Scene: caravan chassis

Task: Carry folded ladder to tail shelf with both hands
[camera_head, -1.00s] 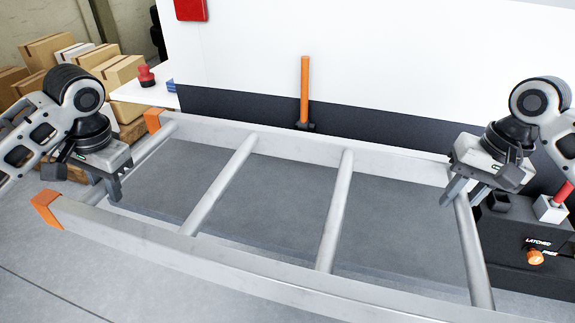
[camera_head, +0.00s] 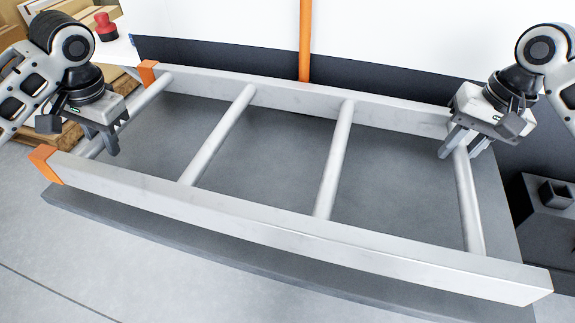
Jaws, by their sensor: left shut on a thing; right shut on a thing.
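The folded ladder (camera_head: 285,228) is a pale metal frame with two long rails, several rungs and orange end caps on its left end. It lies lengthwise across the head view, over a grey slab (camera_head: 270,151); I cannot tell whether it touches the slab. My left gripper (camera_head: 106,148) is shut on the ladder's leftmost rung. My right gripper (camera_head: 456,149) is shut on the rightmost rung, close to the far rail. The fingers partly hide both grips. I cannot tell whether the slab is the tail shelf.
A white wall with a dark lower band (camera_head: 210,55) stands behind the ladder, with an orange upright handle (camera_head: 305,40) against it. A red knob (camera_head: 105,26) and wooden boxes (camera_head: 58,12) are at upper left. A dark box (camera_head: 548,215) is at right. Bare floor (camera_head: 60,265) lies in front.

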